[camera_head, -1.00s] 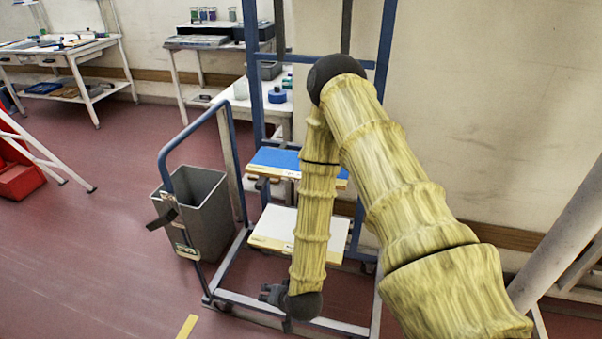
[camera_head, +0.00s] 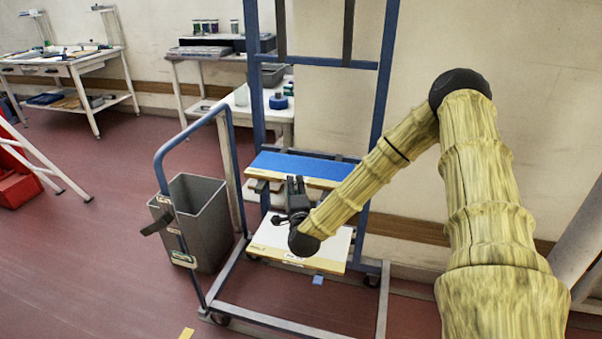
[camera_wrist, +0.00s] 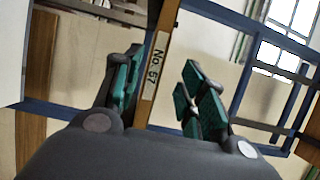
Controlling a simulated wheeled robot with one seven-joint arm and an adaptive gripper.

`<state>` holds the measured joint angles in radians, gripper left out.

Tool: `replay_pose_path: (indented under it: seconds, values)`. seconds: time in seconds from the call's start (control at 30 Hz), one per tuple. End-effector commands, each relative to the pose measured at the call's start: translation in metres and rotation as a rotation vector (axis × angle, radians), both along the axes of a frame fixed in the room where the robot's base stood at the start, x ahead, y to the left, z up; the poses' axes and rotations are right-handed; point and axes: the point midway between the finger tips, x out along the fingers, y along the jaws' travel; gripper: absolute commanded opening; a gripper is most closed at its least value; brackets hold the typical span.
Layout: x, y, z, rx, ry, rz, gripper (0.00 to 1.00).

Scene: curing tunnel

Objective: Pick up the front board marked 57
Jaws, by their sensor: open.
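In the wrist view, the wooden edge of the board marked No. 57 (camera_wrist: 163,50) runs between the two green-padded fingers of my gripper (camera_wrist: 165,90), with a visible gap on each side. In the head view, my gripper (camera_head: 296,183) points up at the front edge of a blue-topped board (camera_head: 285,163) on the rack. This appears to be the marked board, but its label cannot be read in that view. The gripper is open and empty. A white-topped board (camera_head: 267,237) with a wooden edge lies lower, partly hidden behind my wrist.
The blue rack (camera_head: 383,100) has uprights on both sides of the boards and a low grey base frame. A grey bin (camera_head: 203,215) stands on its left, beside a blue handle (camera_head: 168,150). A worktable (camera_head: 275,110) is behind.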

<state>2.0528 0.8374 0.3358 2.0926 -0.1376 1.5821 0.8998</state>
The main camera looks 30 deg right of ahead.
Motion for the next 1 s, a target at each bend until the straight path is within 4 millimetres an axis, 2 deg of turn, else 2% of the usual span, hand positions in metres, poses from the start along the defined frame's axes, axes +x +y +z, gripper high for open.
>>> replay_pose_path:
  seconds: [0.23,0.53,0.8,1.0]
  values:
    - [0.031,-0.015,0.000,-0.002,0.001,0.001,0.41]
    - [0.047,-0.024,-0.001,-0.003,0.004,0.001,0.41]
    - [0.078,-0.039,-0.005,-0.002,0.002,0.002,0.41]
    - [0.087,-0.044,-0.007,-0.001,0.004,0.003,0.41]
